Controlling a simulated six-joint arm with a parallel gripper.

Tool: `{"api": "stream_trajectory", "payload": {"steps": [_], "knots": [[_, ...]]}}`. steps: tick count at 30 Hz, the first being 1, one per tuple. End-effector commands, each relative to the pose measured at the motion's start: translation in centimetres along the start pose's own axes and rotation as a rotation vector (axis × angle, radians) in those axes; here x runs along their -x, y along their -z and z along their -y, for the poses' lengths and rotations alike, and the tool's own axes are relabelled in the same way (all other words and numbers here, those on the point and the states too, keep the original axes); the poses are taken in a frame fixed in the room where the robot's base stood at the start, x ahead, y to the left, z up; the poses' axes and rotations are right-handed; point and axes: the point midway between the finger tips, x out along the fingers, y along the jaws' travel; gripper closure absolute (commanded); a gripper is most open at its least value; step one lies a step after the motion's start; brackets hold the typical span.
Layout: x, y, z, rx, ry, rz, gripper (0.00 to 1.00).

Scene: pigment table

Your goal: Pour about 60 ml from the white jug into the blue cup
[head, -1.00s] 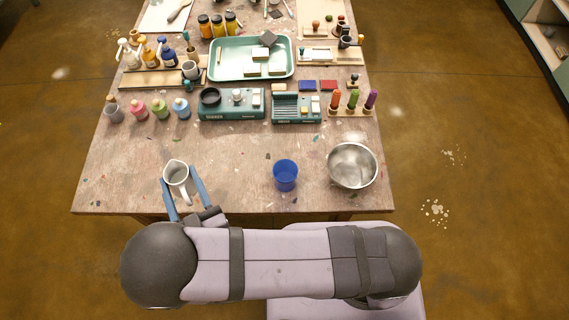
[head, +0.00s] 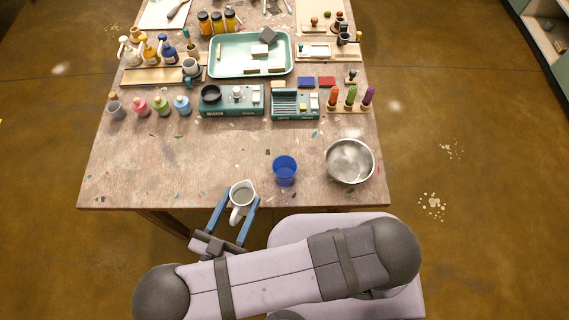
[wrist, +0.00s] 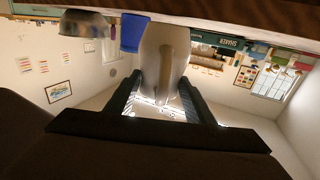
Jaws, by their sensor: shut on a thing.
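The white jug (head: 242,192) is held by my gripper (head: 235,203) near the front edge of the table. The blue fingers lie on either side of the jug, and its handle points toward me. In the wrist view the jug (wrist: 165,55) stands between my dark fingers (wrist: 161,92). How much liquid it holds cannot be told. The blue cup (head: 285,171) stands on the table to the right of the jug, apart from it. It also shows in the wrist view (wrist: 132,32), beside the jug.
A metal bowl (head: 350,161) stands right of the cup. Behind are two teal devices (head: 231,101), small bottles (head: 161,105), a green tray (head: 226,63) and a stand of coloured tools (head: 350,98). The table (head: 150,170) is clear at the front left.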

Motion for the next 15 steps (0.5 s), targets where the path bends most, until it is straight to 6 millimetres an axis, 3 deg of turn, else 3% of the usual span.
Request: {"api": "stream_trajectory", "payload": {"steps": [7,15], "knots": [[0.6,0.1,-2.7,0.001,-0.132,-0.003,0.91],[0.8,0.5,-3.8,0.001,-0.176,-0.003,0.91]]}}
